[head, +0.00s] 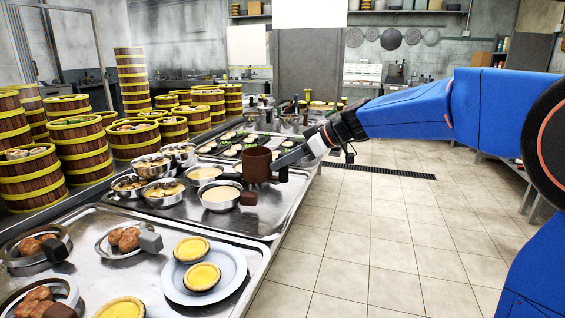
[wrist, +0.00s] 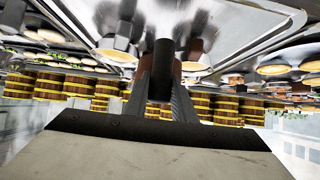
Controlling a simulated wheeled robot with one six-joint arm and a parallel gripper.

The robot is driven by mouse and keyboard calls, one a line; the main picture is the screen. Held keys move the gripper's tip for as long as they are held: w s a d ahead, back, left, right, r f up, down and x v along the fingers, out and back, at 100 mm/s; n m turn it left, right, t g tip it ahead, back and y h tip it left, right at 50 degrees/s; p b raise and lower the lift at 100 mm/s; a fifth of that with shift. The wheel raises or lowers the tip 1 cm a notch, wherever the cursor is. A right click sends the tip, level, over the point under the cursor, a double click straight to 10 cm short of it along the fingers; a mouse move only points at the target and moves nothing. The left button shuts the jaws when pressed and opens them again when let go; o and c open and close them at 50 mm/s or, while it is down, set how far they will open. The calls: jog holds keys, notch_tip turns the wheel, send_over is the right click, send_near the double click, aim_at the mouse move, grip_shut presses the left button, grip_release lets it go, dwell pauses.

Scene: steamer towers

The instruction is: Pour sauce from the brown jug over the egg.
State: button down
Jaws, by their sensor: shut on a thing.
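The brown jug (head: 257,164) looks about upright above the right part of the metal tray with bowls. My gripper (head: 281,163) is shut on its handle, from the right. In the wrist view the dark handle (wrist: 160,72) sits between my fingers, and most of the jug body is hidden. The sauce inside does not show. No plain egg stands out. A steel bowl (head: 221,195) with a smooth pale yellow filling, perhaps the egg, sits lower left of the jug and apart from it. It has a brown handle.
More steel bowls (head: 163,192) stand left of the jug. A white plate (head: 231,268) with yellow tarts lies on the near tray. Wooden steamer towers (head: 80,150) crowd the left. Trays of small round foods (head: 230,148) lie behind. The tiled floor (head: 390,240) to the right is clear.

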aim_at(283, 182)
jog(key=shift+a, duration=0.15)
jog(key=shift+f, duration=2.9)
jog(key=shift+f, duration=0.45)
jog(key=c, duration=1.4)
grip_release()
jog(key=v, duration=1.7)
jog(key=shift+d, duration=0.3)
jog(key=shift+s, duration=0.1)
